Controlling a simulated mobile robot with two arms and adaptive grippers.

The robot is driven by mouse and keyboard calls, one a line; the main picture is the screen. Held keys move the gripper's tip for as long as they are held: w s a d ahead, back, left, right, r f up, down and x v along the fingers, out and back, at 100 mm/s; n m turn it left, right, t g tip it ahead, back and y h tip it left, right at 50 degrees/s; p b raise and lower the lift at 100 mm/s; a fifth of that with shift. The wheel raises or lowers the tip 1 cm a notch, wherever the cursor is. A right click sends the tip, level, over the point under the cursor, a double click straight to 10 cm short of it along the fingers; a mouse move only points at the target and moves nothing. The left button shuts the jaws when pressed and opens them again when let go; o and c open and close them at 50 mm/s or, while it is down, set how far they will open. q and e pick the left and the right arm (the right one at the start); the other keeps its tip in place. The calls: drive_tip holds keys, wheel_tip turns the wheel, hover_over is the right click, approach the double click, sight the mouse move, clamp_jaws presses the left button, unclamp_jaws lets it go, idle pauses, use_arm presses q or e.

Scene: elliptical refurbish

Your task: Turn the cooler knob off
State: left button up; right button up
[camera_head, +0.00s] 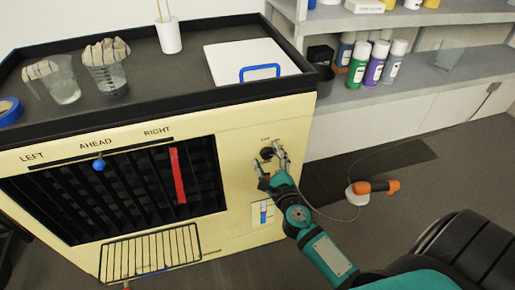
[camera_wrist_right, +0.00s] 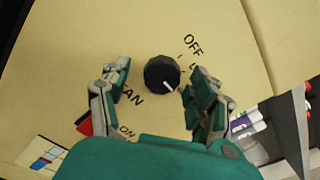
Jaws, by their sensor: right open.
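The cooler (camera_head: 235,130) is a cream cabinet with a dark louvred vent. Its round black knob (camera_head: 267,153) is on the right of the front panel. In the right wrist view the knob (camera_wrist_right: 160,72) is seen face on, and its white mark points to the lower right. The word OFF is printed above and right of it, ON below and left. My right gripper (camera_head: 273,162) is open in front of the knob. In the wrist view its fingers (camera_wrist_right: 161,78) stand on either side of the knob; contact cannot be told. My left gripper is out of view.
On the cooler top are two cups (camera_head: 106,69), blue tape (camera_head: 9,110), a white holder (camera_head: 168,36) and a white board (camera_head: 236,62). Shelves with spray cans (camera_head: 376,64) stand at right. An orange-handled tool (camera_head: 376,187) lies on the floor, its cable running near my right arm.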

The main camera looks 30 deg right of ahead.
drive_tip(key=shift+w+d, duration=0.1)
drive_tip(key=shift+w, duration=0.15)
drive_tip(key=shift+r, duration=0.1)
drive_tip(key=shift+s, duration=0.1)
drive_tip(key=shift+c, duration=0.4)
drive_tip(key=c, duration=1.1)
